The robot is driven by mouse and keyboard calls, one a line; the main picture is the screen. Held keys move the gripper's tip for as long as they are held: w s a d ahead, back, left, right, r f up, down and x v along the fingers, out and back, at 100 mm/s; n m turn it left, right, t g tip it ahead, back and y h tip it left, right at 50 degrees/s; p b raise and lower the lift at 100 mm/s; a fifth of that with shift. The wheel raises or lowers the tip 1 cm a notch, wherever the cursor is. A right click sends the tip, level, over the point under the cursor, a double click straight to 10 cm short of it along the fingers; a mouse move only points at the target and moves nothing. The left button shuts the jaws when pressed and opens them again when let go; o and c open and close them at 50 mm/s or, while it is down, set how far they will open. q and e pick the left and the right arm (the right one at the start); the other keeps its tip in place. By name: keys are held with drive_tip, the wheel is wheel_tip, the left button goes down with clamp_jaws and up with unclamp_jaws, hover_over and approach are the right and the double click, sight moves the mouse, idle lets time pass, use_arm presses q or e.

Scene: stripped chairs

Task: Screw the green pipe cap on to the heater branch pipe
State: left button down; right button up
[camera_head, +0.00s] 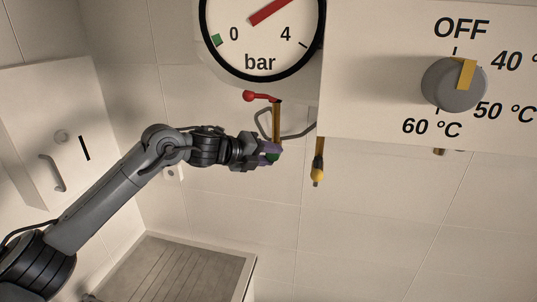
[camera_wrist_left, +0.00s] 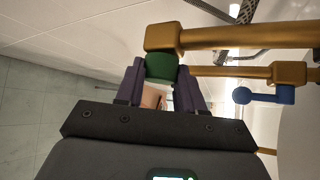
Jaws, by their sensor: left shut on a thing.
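The green pipe cap (camera_wrist_left: 161,67) is between the purple fingertips of my left gripper (camera_wrist_left: 163,84), which is shut on it. In the wrist view the cap sits right against the end fitting of a brass pipe (camera_wrist_left: 215,37). I cannot tell whether its thread is engaged. In the head view my left gripper (camera_head: 270,152) is at the lower end of the vertical brass pipe (camera_head: 277,125), with a bit of the green cap (camera_head: 272,158) showing between the fingers. I take this pipe for the heater branch pipe. My right gripper is in neither view.
A red-handled valve (camera_head: 262,96) is just above the gripper. A pipe with a yellow end (camera_head: 317,174) hangs to the right. A blue lever (camera_wrist_left: 264,96) shows in the wrist view. The gauge (camera_head: 261,40) and heater box (camera_head: 400,100) are above. A ribbed drainer (camera_head: 180,270) lies below.

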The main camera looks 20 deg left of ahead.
use_arm(q)
drive_tip(key=m+g+y+p, duration=0.1)
drive_tip(key=m+y+p, duration=0.1)
drive_tip(key=y+p, duration=0.1)
drive_tip(key=m+g+y+p, duration=0.1)
drive_tip(key=y+p, duration=0.1)
drive_tip(key=p, duration=0.3)
drive_tip(key=shift+d+r+m+y, duration=0.2)
drive_tip(key=shift+m+y, duration=0.2)
idle(0.3)
drive_tip(key=c, duration=0.9)
unclamp_jaws()
drive_tip(key=o, duration=0.6)
drive_tip(key=shift+d, duration=0.1)
